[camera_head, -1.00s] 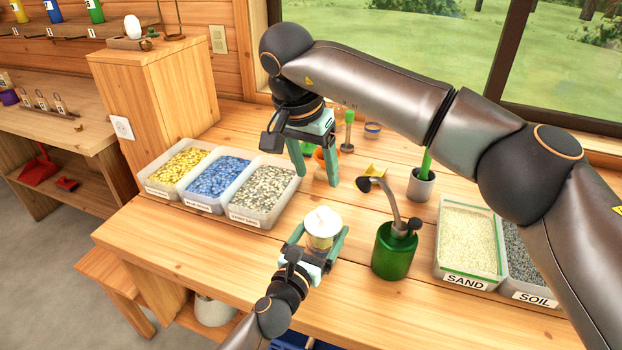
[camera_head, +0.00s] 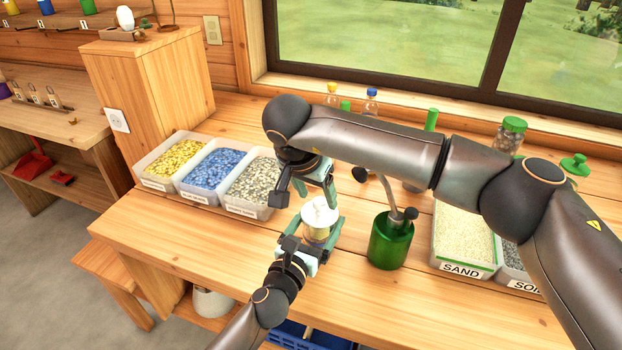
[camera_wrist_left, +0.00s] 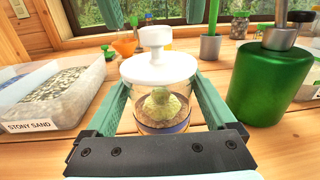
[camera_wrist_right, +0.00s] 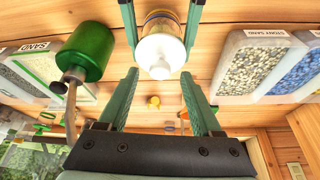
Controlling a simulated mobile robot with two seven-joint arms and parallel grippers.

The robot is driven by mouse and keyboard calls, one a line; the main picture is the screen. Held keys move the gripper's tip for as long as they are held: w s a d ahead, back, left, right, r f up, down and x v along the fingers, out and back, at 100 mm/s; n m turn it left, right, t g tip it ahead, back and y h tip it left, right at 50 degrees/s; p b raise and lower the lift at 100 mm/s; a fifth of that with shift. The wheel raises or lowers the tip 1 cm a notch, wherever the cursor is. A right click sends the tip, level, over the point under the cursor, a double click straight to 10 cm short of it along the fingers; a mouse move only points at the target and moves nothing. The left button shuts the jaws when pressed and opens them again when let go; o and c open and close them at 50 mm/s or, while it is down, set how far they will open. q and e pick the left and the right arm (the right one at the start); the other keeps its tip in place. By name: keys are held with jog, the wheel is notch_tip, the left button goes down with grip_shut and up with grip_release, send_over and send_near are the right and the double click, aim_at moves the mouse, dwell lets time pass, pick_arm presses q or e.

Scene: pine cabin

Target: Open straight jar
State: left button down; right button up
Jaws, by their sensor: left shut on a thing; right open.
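The straight jar (camera_wrist_left: 160,112) is clear glass with a green clump and brown layers inside. Its white lid (camera_wrist_left: 158,68) with a knob sits on top. My left gripper (camera_head: 318,232) is shut on the jar's body, one finger on each side, and the jar stands upright. In the head view the lid (camera_head: 319,213) shows above the left fingers. My right gripper (camera_head: 312,195) is open and empty, just above and behind the lid. In the right wrist view the lid (camera_wrist_right: 160,56) lies beyond the open fingertips, not between them.
A green bottle with a bent spout (camera_head: 390,240) stands close to the right of the jar. Bins of yellow, blue and stony sand (camera_head: 252,185) stand to the left. A sand box (camera_head: 462,240) is at the right. The table front is clear.

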aim_at(319, 201)
jog(key=shift+x, duration=1.5)
grip_shut()
jog(key=shift+r, duration=0.2)
jog(key=shift+r, duration=0.95)
jog(key=shift+r, duration=2)
pick_arm(q)
grip_release()
